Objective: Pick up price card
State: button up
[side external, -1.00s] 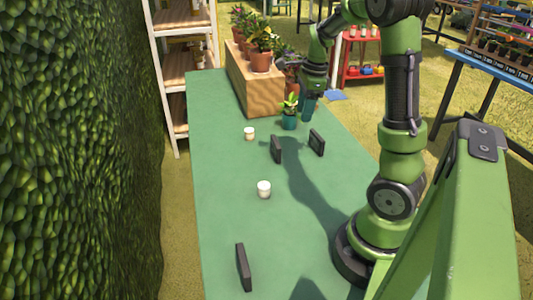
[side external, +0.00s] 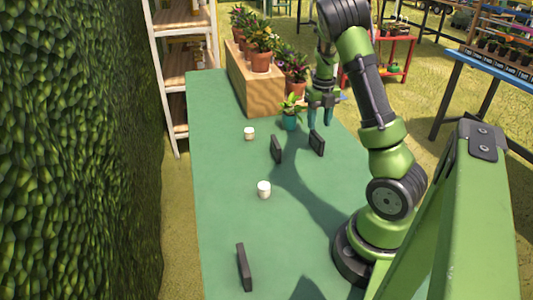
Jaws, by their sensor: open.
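Three small dark upright panels that look like price cards stand on the green table (side external: 225,215). One card (side external: 316,143) is at the right, one card (side external: 277,149) is just left of it, and one card (side external: 243,267) is at the near end. Their printed faces are not visible.
A teal pot with a plant (side external: 290,121) stands close left of my gripper. A wooden planter box (side external: 262,97) with several potted flowers is behind. The table's left side is mostly clear.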

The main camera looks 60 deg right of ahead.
aim_at(318, 135)
jog(key=f, duration=0.8)
jog(key=shift+d+f, duration=0.3)
jog(key=shift+d, duration=0.05)
grip_shut()
